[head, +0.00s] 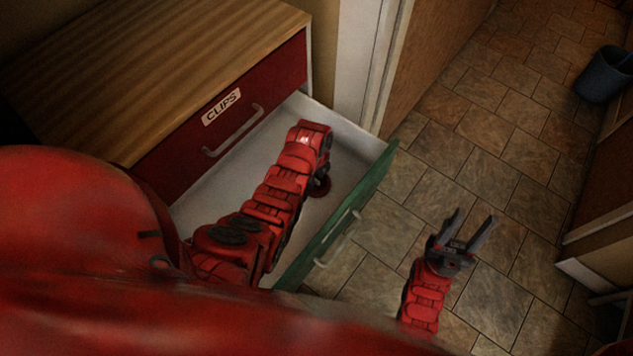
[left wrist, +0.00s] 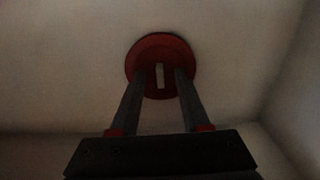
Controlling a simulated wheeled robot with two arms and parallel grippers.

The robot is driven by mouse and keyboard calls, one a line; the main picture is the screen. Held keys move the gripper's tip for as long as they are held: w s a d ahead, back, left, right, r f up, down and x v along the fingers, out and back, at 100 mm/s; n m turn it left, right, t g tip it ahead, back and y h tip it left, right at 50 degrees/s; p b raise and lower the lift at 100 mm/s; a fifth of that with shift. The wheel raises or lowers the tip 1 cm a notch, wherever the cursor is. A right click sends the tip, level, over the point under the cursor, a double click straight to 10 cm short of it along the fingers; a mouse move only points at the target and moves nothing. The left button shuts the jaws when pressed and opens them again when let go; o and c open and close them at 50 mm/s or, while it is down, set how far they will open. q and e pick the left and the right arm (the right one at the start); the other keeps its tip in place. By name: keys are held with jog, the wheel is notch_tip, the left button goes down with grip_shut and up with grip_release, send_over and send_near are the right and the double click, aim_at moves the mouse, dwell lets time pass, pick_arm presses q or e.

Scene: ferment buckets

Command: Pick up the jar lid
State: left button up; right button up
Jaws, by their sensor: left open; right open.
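The jar lid (left wrist: 160,44) is a round red disc with a pale strip at its middle, lying on the drawer floor in the left wrist view. In the head view a small red part of the lid (head: 321,188) shows beside my left gripper. My left gripper (left wrist: 160,78) is open, with its two fingers over the lid, one on either side of the pale strip; I cannot tell if they touch it. In the head view my left arm reaches down into the open drawer and mostly hides the lid. My right gripper (head: 467,228) is open and empty over the tiled floor.
The open drawer (head: 376,168) has a green front with a handle (head: 338,240) and pale walls around my left arm. Above it is a shut red drawer labelled CLIPS (head: 222,106) under a wooden top (head: 150,65). A blue bucket (head: 604,75) stands far right. Tiled floor is clear.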

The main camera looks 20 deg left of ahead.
pick_arm(q)
jog(key=c, duration=0.7)
grip_shut()
jog(key=shift+r, duration=0.1)
